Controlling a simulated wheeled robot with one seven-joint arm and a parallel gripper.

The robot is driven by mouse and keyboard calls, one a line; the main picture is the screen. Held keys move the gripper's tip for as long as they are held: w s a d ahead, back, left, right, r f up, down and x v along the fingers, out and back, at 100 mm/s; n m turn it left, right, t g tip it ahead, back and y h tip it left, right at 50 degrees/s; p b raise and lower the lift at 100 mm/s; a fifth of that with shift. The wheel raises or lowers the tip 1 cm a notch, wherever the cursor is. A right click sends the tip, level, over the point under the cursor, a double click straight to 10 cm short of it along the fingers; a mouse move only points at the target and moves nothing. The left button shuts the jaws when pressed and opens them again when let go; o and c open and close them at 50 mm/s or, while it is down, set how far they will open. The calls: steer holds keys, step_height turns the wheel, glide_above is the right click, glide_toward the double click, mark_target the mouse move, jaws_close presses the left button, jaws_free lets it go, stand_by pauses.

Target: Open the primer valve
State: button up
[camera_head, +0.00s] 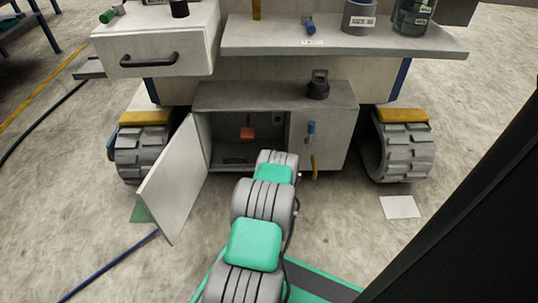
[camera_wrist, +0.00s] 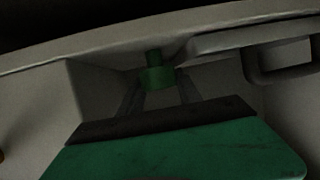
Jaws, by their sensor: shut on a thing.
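In the wrist view my gripper (camera_wrist: 157,82) has its two thin fingers around a small green knob (camera_wrist: 156,76) on a short green stem, under a pale panel. The fingers are shut on this knob. It looks like a valve handle, but no label on it can be read. In the head view my arm reaches into the lower cabinet (camera_head: 275,97), and my gripper is hidden behind the arm links. The green knob does not show there.
The cabinet door (camera_head: 175,180) stands open on the left. An orange part (camera_head: 247,133) shows inside. A blue valve (camera_head: 311,128) and a yellow handle (camera_head: 314,167) are on the front, right of the opening. In the wrist view a dark handle-like bar (camera_wrist: 280,72) is close on the right.

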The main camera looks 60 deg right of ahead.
steer(key=shift+n+t+y, duration=0.5)
steer(key=shift+n+t, duration=0.1)
steer(key=shift+n, duration=0.1)
jaws_close()
steer(key=o, duration=1.4)
jaws_free()
steer(key=shift+c, duration=0.2)
steer(key=p+v, duration=0.4)
steer(key=v, duration=0.3)
steer(key=shift+s+a, duration=0.2)
steer(key=shift+s, duration=0.15)
steer(key=shift+r, duration=0.1)
